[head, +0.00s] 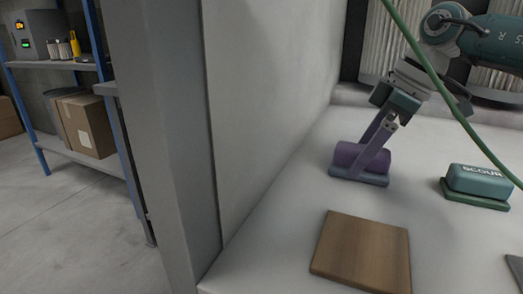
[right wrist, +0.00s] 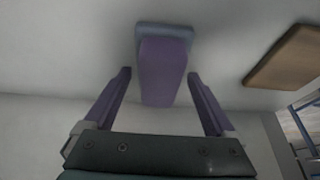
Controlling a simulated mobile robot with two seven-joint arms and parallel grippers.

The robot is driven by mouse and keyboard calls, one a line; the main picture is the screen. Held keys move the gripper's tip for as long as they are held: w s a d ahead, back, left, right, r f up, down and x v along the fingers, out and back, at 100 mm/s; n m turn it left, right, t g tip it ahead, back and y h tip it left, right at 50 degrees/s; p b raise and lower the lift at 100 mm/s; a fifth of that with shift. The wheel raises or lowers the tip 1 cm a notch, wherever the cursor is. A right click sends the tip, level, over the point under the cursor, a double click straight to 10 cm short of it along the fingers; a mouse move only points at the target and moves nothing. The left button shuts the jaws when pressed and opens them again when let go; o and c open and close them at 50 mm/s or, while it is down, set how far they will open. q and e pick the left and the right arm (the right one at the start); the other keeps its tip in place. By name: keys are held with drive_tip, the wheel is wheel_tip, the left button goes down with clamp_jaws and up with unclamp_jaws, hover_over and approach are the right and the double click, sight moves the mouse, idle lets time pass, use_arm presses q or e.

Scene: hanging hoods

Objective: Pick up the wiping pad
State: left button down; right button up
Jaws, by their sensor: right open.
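A purple block on a blue-grey base, which I take as the wiping pad (head: 344,154), rests on the white surface near the wall. It also shows in the right wrist view (right wrist: 164,55). My right gripper (head: 368,160) reaches down to it with purple fingers. In the right wrist view the right gripper (right wrist: 160,74) is open, one finger on each side of the purple block, with gaps visible on both sides. The fingers partly cover the block in the head view. My left gripper is not in view.
A teal block marked SCOUR (head: 480,181) on a green base stands to the right. A brown wooden board (head: 362,250) lies in front. A green hose (head: 440,85) crosses before my right arm. A white wall (head: 265,100) borders the surface on the left.

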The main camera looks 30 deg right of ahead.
sight(363, 148)
drive_tip(key=c, duration=1.2)
drive_tip(key=shift+b, duration=0.35)
drive_tip(key=shift+r+p, duration=2.65)
drive_tip(key=shift+r, duration=7.55)
